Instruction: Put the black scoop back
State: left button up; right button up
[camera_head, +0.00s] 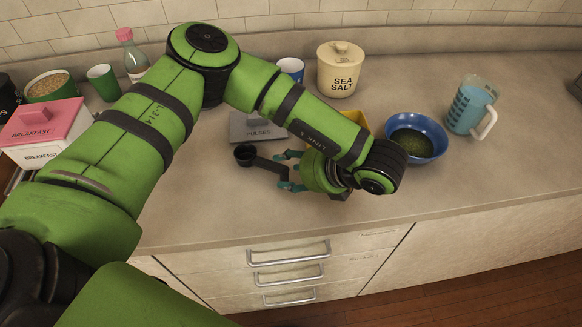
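The black scoop (246,155) is on the middle of the counter, its round cup to the left and its handle running right toward my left gripper. My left gripper (283,172) has its teal fingers spread apart, with the handle's end at or between them. I cannot tell whether either finger touches the handle. My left arm comes in from the left and bends down over the counter. My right gripper is not in view.
Behind the scoop are a grey box marked PULSES (257,127), a cream SEA SALT jar (340,72) and a blue-white cup (291,68). A blue bowl (438,131) and a measuring jug (468,108) stand right. A pink-lidded BREAKFAST box (38,121) is left. The front right counter is clear.

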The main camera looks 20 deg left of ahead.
pick_arm(q)
jog(key=shift+r, duration=0.1)
jog(key=shift+r+p, duration=0.2)
jog(key=shift+p, duration=0.1)
jog(key=b+v, duration=0.2)
jog(key=v, duration=0.9)
jog(key=shift+d+r, duration=0.25)
jog(key=shift+d, duration=0.1)
jog(key=shift+s, duration=0.1)
dwell(1.2)
